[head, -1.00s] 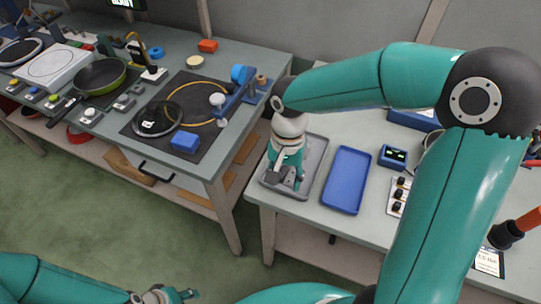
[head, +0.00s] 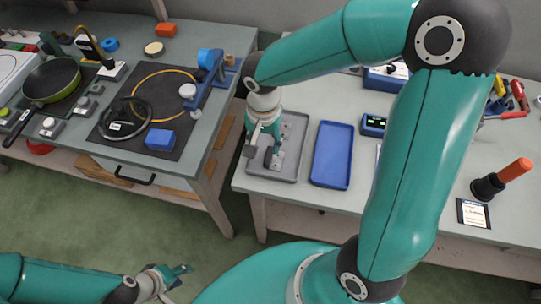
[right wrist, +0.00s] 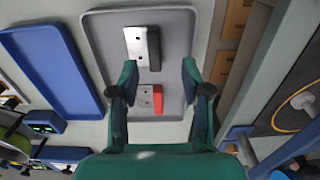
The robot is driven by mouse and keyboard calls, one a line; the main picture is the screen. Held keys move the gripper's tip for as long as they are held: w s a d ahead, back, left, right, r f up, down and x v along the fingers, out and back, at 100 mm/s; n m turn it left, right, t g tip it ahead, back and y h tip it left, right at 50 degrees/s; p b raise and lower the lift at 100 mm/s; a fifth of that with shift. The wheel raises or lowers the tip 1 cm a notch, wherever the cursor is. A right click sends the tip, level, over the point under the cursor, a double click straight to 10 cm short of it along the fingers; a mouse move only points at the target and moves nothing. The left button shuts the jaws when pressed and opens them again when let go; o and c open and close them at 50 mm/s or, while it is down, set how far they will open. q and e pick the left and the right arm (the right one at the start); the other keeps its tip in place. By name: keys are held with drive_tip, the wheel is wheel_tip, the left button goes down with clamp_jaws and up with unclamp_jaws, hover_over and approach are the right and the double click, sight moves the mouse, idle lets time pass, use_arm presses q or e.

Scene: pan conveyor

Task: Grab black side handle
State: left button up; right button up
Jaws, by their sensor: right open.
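A black side handle (right wrist: 154,48) on a silver plate lies in the grey tray, at the upper middle of the right wrist view. A red handle (right wrist: 157,101) on a similar silver plate lies in the same tray, nearer the gripper's palm. My right gripper (right wrist: 160,70) is open and empty above the tray, with its fingertips apart on either side of the handles and touching neither. In the head view my right gripper (head: 263,146) hangs over the tray and partly hides the parts. My left gripper (head: 178,281) is open and empty above the floor at the bottom left.
The grey tray (head: 292,168) has a raised rim. A blue tray (head: 333,155) stands beside it. A blue box with a lit display (head: 373,124) is further right. The left table holds a pan (head: 50,79), a glass lid (head: 125,119) and a blue block (head: 160,140).

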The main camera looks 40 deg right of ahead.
sight(268, 155)
drive_tip(key=shift+s+d+f+p, duration=0.1)
drive_tip(key=shift+d+f+p, duration=0.1)
drive_tip(key=shift+f, duration=1.3)
drive_tip(key=shift+d+f+p, duration=0.15)
drive_tip(key=shift+f+p, duration=0.05)
drive_tip(key=shift+f, duration=1.25)
drive_tip(key=shift+s, duration=0.1)
clamp_jaws()
